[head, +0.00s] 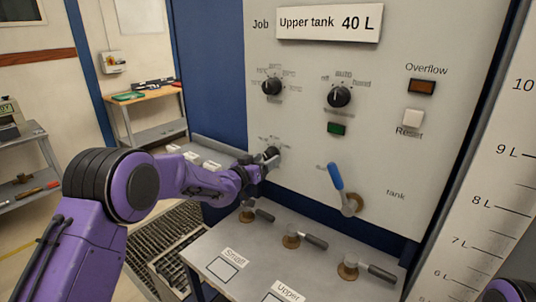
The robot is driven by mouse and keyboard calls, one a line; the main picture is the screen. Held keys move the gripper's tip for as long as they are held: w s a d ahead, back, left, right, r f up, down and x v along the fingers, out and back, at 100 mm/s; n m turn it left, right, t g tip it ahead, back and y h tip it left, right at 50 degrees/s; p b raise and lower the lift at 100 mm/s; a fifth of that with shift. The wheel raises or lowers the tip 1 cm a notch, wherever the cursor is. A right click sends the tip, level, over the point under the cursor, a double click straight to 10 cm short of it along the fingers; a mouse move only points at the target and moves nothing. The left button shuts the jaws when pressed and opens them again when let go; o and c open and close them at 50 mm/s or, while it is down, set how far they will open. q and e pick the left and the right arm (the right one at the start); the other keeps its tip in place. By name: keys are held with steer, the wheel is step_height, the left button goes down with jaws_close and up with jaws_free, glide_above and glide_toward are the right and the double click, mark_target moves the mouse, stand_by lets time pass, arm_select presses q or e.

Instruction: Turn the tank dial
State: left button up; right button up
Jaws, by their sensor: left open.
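The light grey panel (300,110) carries three black dials. The upper left dial (272,87) and the upper right dial (339,96) are unobstructed. The lower left dial (271,153) has my left gripper (268,163) right at it, with the jaws open. Whether the fingers touch that dial is too small to tell. The gripper and wrist hide part of it, and its small labels are not readable. I cannot tell which dial is named for the tank, though the word "tank" shows at the panel's lower right. My right gripper is not in view.
A blue-handled lever (336,177) juts from the panel right of my left gripper. Several small valves with dark handles, such as the nearest valve (348,268), stand on the bench (215,242) below. A job sign (329,23) reads "Upper tank 40 L". A level scale (490,170) stands at right.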

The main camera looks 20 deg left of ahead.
arm_select(q)
steer(key=shift+x, duration=0.85)
steer(key=shift+s+r, duration=0.1)
steer(key=shift+s, duration=0.1)
steer(key=shift+w, duration=0.1)
steer(key=c, duration=1)
